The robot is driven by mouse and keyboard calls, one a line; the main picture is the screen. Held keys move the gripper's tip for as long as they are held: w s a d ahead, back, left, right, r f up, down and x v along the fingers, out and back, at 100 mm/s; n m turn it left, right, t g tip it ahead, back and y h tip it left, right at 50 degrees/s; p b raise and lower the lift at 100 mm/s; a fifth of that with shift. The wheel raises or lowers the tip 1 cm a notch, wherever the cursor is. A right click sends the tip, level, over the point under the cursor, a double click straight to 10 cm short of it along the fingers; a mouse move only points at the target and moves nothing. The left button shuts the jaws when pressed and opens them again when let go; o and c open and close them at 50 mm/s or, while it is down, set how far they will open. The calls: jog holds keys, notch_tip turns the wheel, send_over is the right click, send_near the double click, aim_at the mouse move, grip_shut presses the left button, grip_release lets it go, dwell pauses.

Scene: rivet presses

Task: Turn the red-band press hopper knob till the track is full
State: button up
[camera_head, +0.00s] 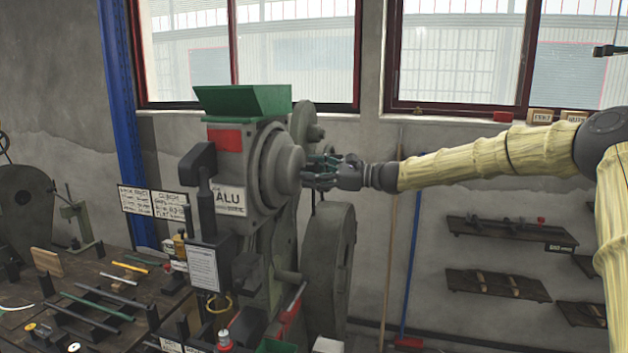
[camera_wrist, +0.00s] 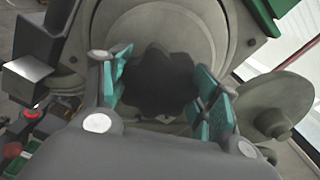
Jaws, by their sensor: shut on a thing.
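The red-band press (camera_head: 232,178) stands at the centre of the head view, with a red band (camera_head: 225,140) and an "ALU" label. A green hopper (camera_head: 245,101) sits on its top. A round grey drum (camera_head: 279,165) faces right, toward my gripper. My gripper (camera_head: 318,172) reaches in from the right at the drum. In the wrist view, a dark lobed knob (camera_wrist: 160,82) sits between the teal finger pads of my gripper (camera_wrist: 167,95), which is shut on it. The track and its fill cannot be made out.
A workbench (camera_head: 105,285) with rods and small parts lies at lower left. A grey flywheel (camera_head: 330,255) is below my gripper. Wall shelves (camera_head: 495,284) hang at right. A broom handle (camera_head: 393,230) and a blue pole (camera_head: 412,260) lean by the wall.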

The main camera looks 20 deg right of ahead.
jog(key=n+b, duration=0.1)
jog(key=b, duration=0.2)
jog(key=n+b, duration=0.2)
jog(key=b, duration=0.1)
jog(key=shift+f, duration=0.35)
jog(key=n+b, duration=0.4)
jog(key=b, duration=0.2)
jog(key=shift+s+f, duration=0.1)
jog(key=n+b, duration=0.3)
jog(key=b, duration=0.1)
jog(key=shift+b, duration=0.3)
jog(key=n+b, duration=0.4)
jog(key=shift+f, duration=0.1)
jog(key=n+b, duration=0.3)
jog(key=b, duration=0.1)
jog(key=shift+n, duration=0.3)
jog(key=n+b, duration=0.3)
jog(key=shift+f+n, duration=0.1)
jog(key=shift+n, duration=0.2)
jog(key=n+b, duration=0.2)
jog(key=n, duration=0.1)
jog(key=shift+n, duration=0.3)
jog(key=shift+n+b, duration=1)
jog(key=shift+n, duration=0.7)
